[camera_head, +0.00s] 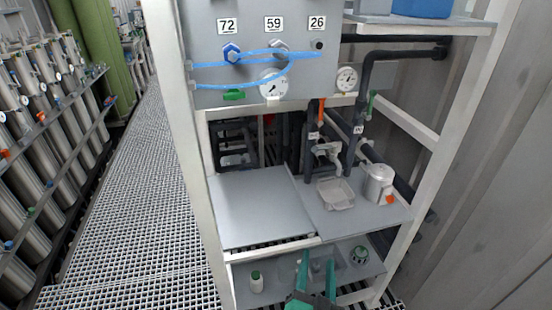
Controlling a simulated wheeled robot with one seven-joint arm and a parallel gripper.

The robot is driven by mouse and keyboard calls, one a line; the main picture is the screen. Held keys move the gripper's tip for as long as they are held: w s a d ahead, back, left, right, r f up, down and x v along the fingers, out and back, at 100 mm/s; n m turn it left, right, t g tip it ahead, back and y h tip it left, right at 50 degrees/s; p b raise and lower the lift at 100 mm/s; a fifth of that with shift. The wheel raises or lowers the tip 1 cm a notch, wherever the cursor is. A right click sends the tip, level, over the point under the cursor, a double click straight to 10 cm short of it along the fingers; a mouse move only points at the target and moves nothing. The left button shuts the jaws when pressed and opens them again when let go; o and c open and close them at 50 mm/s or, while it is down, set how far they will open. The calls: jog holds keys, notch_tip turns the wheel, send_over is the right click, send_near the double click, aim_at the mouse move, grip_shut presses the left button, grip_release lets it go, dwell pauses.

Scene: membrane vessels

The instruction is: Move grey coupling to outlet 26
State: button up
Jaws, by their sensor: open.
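The grey panel carries outlets labelled 72, 59 and 26. A grey coupling (279,47) sits at the outlet under label 59, partly hidden by blue hose (240,84). Outlet 26 (318,45) is a small dark port under its label at the right, with no coupling on it. A blue coupling (232,53) sits under label 72. My gripper (317,264) is at the bottom of the view, in front of the lower shelf and far below the panel. Its two green fingers are apart with nothing held between them.
A gauge (272,84) and a green handle (234,95) sit below the outlets. A bottle (256,282) is on the lower shelf. Frame posts (183,140) flank the rack.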

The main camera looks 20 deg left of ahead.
aim_at(284, 54)
jog(key=w+a+r+n+y, duration=0.25)
jog(key=w+r, duration=0.35)
jog(key=r, duration=0.6)
jog(key=w+a+r+n+y, duration=0.1)
jog(key=w+a+r+y, duration=0.3)
jog(key=r, duration=0.7)
jog(key=s+a+r+n+g, duration=0.1)
jog(key=a+r+n, duration=0.1)
jog(key=r, duration=1)
jog(key=s+a+r+n+g, duration=0.1)
jog(key=r+n, duration=0.3)
jog(key=r, duration=0.9)
jog(key=shift+s+a, duration=0.45)
jog(key=shift+s, duration=0.35)
jog(key=shift+r+y, duration=0.1)
jog(key=shift+y, duration=0.15)
jog(key=shift+x, duration=4.5)
grip_shut()
